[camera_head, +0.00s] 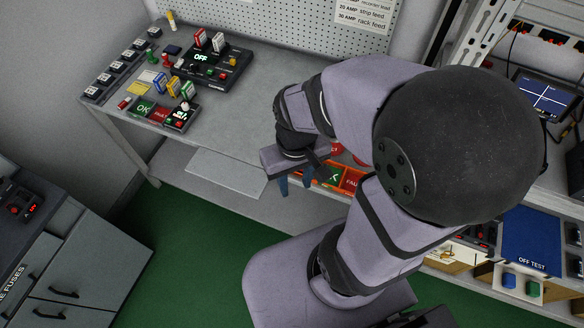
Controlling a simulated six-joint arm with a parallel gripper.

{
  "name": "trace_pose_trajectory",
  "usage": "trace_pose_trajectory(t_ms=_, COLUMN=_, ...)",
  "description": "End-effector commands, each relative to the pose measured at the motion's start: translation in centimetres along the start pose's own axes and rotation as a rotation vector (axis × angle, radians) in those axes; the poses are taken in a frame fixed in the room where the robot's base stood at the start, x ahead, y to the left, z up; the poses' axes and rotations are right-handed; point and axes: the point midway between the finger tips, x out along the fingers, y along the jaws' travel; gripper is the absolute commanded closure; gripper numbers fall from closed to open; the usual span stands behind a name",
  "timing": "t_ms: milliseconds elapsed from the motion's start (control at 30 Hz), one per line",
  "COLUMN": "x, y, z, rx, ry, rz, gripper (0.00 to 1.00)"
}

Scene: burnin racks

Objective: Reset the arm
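My arm shows in the head view, lavender with dark joints, folded in front of the bench. My gripper (296,184) hangs at the end of it, over the bench's front edge, with two blue fingers pointing down. The fingers appear apart, and I see nothing between them. My arm hides part of the bench and the orange tray (322,183) just right of the gripper.
A grey bench (225,130) carries a black console with a green OFF display (203,58), a green OK pad (144,108) and several small black units at left. A grey drawer cabinet (75,260) stands lower left. A metal rack (480,45) stands right. Green floor lies between.

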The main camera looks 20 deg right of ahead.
Motion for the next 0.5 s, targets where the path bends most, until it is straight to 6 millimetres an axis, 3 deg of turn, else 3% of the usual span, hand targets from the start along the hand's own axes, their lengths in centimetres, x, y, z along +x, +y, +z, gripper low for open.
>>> trace_pose_trajectory(t_ms=167, x=1.4, y=0.0, z=0.0, rx=0.001, ry=0.001, rz=-0.001, gripper=0.66)
trace_pose_trajectory(t_ms=500, x=6.9, y=0.0, z=-0.1, rx=0.000, ry=0.001, rz=-0.001, gripper=0.66)
